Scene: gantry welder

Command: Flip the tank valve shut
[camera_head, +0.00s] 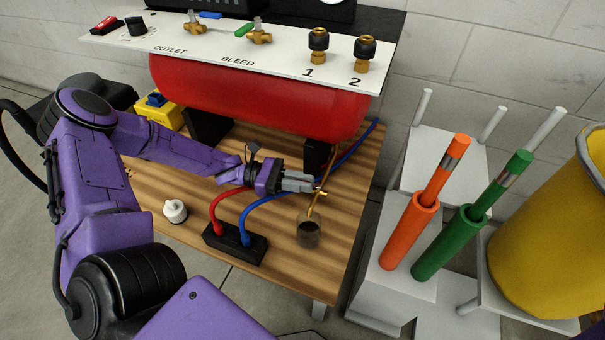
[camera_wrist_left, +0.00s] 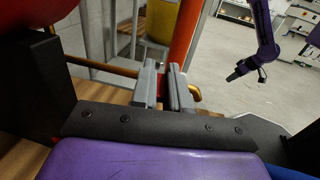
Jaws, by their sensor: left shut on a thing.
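The red tank (camera_head: 250,95) lies under a white panel at the back of a wooden bench. A small brass tank valve (camera_head: 322,193) sits on the thin brass pipe below the tank's right end. My left gripper (camera_head: 316,186) reaches in from the left, and its grey fingers are shut on the valve. In the left wrist view the fingers (camera_wrist_left: 165,88) partly hide the valve, and brass (camera_wrist_left: 194,92) shows just right of them. My right gripper (camera_wrist_left: 236,75) shows small and dark at the upper right of that view, away from the bench; its jaw state is unclear.
The panel (camera_head: 200,45) carries blue-handled and green-handled valves and two brass fittings. A black block (camera_head: 235,245) with red and blue hoses and a white bottle (camera_head: 175,211) are in front. Orange and green holders stand right.

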